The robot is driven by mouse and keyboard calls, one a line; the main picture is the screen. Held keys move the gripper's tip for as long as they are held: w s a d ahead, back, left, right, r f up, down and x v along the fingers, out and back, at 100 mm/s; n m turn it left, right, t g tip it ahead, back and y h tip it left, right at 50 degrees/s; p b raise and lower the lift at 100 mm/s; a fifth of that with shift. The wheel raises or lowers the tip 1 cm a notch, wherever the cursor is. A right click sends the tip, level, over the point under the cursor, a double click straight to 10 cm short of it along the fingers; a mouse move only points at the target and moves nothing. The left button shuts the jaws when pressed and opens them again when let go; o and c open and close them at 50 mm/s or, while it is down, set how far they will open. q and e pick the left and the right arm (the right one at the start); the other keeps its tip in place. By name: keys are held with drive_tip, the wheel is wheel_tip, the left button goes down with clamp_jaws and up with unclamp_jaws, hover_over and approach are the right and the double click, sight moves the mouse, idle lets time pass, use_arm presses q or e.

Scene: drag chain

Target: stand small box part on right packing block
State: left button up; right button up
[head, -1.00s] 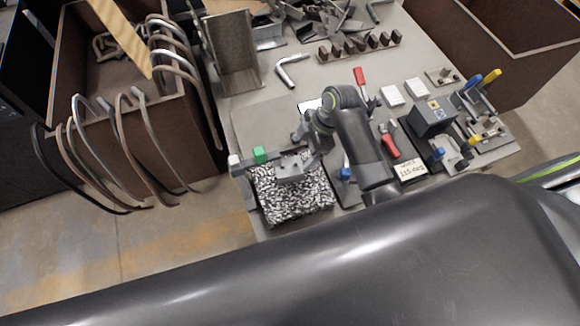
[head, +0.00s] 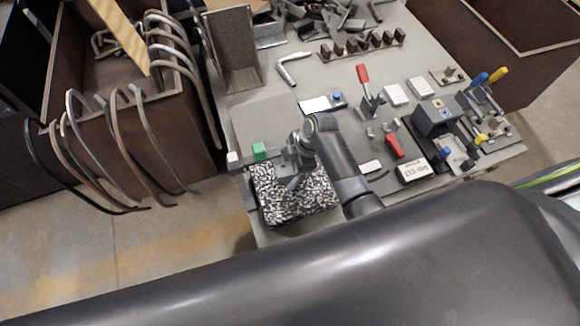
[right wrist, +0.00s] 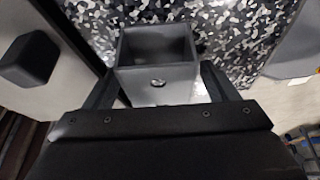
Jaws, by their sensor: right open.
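The small box part (right wrist: 155,85) is a grey, square, open-topped box in the right wrist view. It sits between the two fingers of my right gripper (right wrist: 160,82), its opening facing the far side. The fingers are open, one on each side of it; I cannot tell if either touches. Behind it is a block with a black, white and grey speckled surface (right wrist: 240,30), which looks like the packing block. In the head view this speckled block (head: 312,205) lies at the table's front left, with my right gripper (head: 293,180) over it. My left gripper is not in view.
Right of my arm are a red-handled clamp (head: 363,75), a label sign (head: 415,171) and a grey fixture (head: 436,116). Bent pipes hang on a brown bin (head: 170,130) at left.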

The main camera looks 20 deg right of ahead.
drive_tip(key=c, duration=1.3)
drive_tip(key=shift+r+p, duration=0.65)
drive_tip(key=shift+p, duration=0.3)
drive_tip(key=shift+d, duration=0.15)
drive_tip(key=shift+w+d+p, duration=0.1)
drive_tip(key=shift+d+p, duration=0.35)
drive_tip(key=shift+d, duration=2.15)
drive_tip(key=shift+r+p, duration=3.5)
drive_tip(key=shift+p, duration=0.35)
